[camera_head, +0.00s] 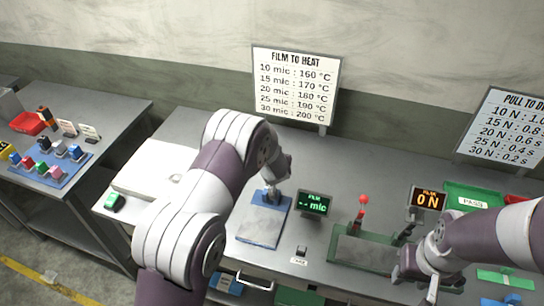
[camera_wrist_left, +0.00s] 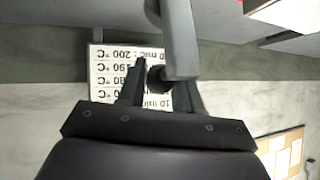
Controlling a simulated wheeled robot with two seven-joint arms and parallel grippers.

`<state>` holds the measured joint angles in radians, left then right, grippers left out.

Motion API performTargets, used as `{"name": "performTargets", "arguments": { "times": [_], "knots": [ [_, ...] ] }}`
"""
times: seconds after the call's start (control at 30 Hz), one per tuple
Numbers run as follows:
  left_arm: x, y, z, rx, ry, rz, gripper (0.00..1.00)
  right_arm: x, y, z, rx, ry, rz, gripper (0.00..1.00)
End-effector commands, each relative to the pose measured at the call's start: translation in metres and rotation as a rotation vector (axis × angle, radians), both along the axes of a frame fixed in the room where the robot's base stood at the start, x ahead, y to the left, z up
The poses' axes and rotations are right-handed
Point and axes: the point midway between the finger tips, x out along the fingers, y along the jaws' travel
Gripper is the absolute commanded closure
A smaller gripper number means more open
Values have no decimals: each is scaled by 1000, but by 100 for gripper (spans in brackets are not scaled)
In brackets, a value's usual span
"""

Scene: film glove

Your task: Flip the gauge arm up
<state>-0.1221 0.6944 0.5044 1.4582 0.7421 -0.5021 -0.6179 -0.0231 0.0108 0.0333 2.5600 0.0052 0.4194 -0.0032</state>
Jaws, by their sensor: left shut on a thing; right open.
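The film gauge has a blue base with a grey plate (camera_head: 260,222) on the bench, left of a small display (camera_head: 314,204) that reads "-- mic". My left gripper (camera_head: 274,190) is at the back of this gauge, and my own arm hides much of that spot. In the left wrist view, the left fingers (camera_wrist_left: 160,85) are shut about a dark round knob (camera_wrist_left: 156,78) beside a grey bar (camera_wrist_left: 180,40), which looks like the gauge arm. Its exact angle is hard to tell. My right gripper (camera_head: 416,284) is open and empty over the front right of the bench.
A green fixture with a red-knobbed lever (camera_head: 363,200) and an orange "0 N" display (camera_head: 428,199) stand right of the gauge. A "FILM TO HEAT" sign (camera_head: 296,85) stands behind. A green PASS tray (camera_head: 470,197) is at the right. A side table (camera_head: 110,105) holds coloured items.

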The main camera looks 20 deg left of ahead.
Motion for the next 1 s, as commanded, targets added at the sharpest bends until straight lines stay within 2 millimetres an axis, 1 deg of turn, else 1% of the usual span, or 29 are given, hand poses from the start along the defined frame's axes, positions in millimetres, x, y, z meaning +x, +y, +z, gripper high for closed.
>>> {"name": "performTargets", "arguments": {
  "times": [0.03,0.37,0.4,0.43,0.77,0.87,1.0],
  "knots": [
    [-2,-1,-5,-2,10,-2,100,0,0,-1,0,0,0,57],
    [-3,-1,-6,-2,14,-3,100,0,0,-1,0,0,0,57],
    [-3,-2,-7,-2,14,-3,56,0,0,-1,0,0,0,57],
    [-3,-2,-6,-2,14,-3,48,0,0,-1,0,0,0,57],
    [-3,-1,-2,-1,6,-2,48,0,0,-2,0,0,0,57],
    [-10,-4,4,0,5,-4,48,0,0,-6,0,0,0,57],
    [-31,-11,20,-1,5,-4,48,0,0,-15,0,0,0,57]
  ]
}}
